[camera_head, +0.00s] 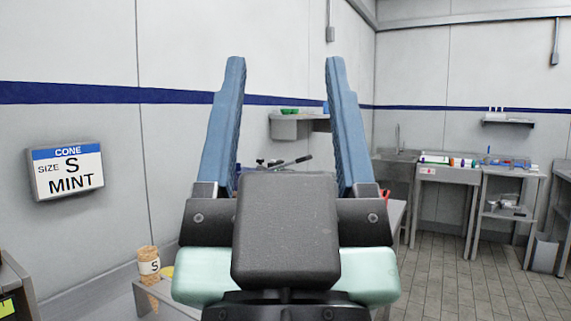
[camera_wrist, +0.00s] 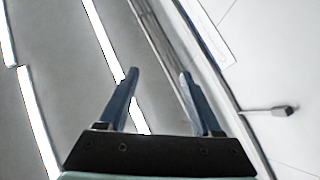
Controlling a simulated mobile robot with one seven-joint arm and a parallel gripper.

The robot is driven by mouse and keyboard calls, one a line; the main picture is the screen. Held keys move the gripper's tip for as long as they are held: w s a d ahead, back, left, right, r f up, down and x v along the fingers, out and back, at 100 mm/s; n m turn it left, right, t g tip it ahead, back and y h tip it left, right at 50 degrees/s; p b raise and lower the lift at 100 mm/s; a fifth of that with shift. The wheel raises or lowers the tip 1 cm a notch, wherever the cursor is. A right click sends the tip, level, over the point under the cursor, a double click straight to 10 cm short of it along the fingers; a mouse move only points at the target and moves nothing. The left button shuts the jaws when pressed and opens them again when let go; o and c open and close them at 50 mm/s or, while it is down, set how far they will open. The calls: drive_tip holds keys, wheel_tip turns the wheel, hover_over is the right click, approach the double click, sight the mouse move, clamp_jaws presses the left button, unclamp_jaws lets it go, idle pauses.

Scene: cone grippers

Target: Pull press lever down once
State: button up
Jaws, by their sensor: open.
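My gripper (camera_head: 285,75) stands large in the middle of the head view, its two blue fingers pointing up and spread apart with nothing between them. It also shows open and empty in the wrist view (camera_wrist: 156,75), against the ceiling. What looks like the press lever (camera_head: 291,162), a thin bar with a dark end, shows small between the fingers, farther back. It is raised slightly to the right. Its press is mostly hidden behind my gripper. The gripper is apart from the lever, nearer the camera.
A wall sign (camera_head: 68,171) reads CONE SIZE S MINT. A stack of cones (camera_head: 149,260) marked S stands at the lower left. A wall shelf (camera_head: 290,128) is behind the gripper. Steel counters (camera_head: 448,174) with a sink stand at the right, with open tiled floor (camera_head: 450,285) before them.

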drive_tip(key=shift+c, duration=0.2)
drive_tip(key=shift+c, duration=1.1)
drive_tip(key=shift+r+p, duration=0.4)
drive_tip(key=shift+c, duration=1.3)
wheel_tip(320, 180, up, 3)
drive_tip(key=p, duration=0.3)
drive_tip(key=c, duration=0.5)
wheel_tip(320, 180, up, 11)
drive_tip(key=p, duration=1.1)
drive_tip(key=shift+r, duration=0.2)
clamp_jaws()
drive_tip(key=shift+f, duration=0.15)
